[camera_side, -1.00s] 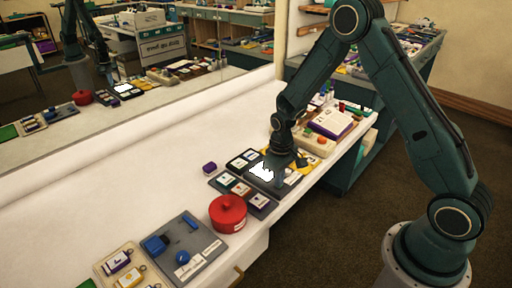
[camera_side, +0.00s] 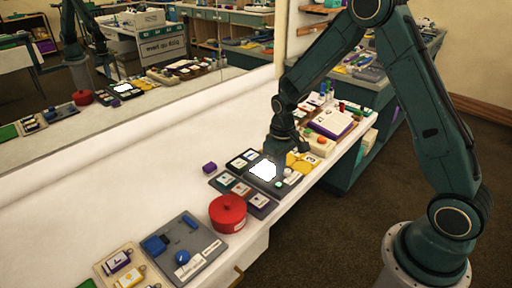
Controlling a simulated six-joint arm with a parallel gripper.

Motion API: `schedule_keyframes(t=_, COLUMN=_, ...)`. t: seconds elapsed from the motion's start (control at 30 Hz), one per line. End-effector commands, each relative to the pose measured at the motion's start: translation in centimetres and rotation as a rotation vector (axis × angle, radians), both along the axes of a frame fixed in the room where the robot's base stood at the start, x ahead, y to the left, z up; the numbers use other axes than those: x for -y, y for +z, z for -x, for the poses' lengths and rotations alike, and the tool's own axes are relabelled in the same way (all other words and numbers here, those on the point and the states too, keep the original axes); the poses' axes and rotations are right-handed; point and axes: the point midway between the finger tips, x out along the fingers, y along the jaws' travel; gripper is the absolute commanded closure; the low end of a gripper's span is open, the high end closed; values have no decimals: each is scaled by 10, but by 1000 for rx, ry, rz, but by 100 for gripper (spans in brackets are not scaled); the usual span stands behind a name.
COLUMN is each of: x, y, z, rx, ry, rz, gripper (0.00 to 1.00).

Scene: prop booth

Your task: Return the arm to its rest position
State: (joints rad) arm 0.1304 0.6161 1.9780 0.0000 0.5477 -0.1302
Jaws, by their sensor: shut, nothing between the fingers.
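My arm reaches from its base at the lower right up and over the counter. My gripper (camera_side: 283,168) hangs pointing down just above the far edge of a dark grey board (camera_side: 264,184). It is shut with nothing in it. A bright white patch (camera_side: 263,171) shows on the board, left of the fingers, with a small green round spot (camera_side: 278,184) beside it. The fingertips are small and dark here, and I cannot tell the exact gap below them.
Yellow pieces (camera_side: 303,161) and a white book (camera_side: 331,122) lie beyond. A mirror backs the white counter (camera_side: 130,195).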

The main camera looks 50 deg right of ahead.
Motion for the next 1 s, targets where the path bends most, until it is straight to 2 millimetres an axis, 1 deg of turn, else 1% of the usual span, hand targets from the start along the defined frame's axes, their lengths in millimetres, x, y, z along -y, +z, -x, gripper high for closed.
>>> schedule_keyframes(t=0.4, x=0, y=3, z=0, rx=2, ry=0, rz=0, gripper=100)
schedule_keyframes(t=0.57, x=-1, y=13, z=1, rx=13, ry=0, rz=2, gripper=100)
schedule_keyframes(t=0.67, x=-4, y=27, z=4, rx=28, ry=0, rz=3, gripper=100)
schedule_keyframes(t=0.77, x=-7, y=46, z=8, rx=49, ry=1, rz=6, gripper=100)
schedule_keyframes(t=1.0, x=-15, y=102, z=28, rx=116, ry=1, rz=12, gripper=100)
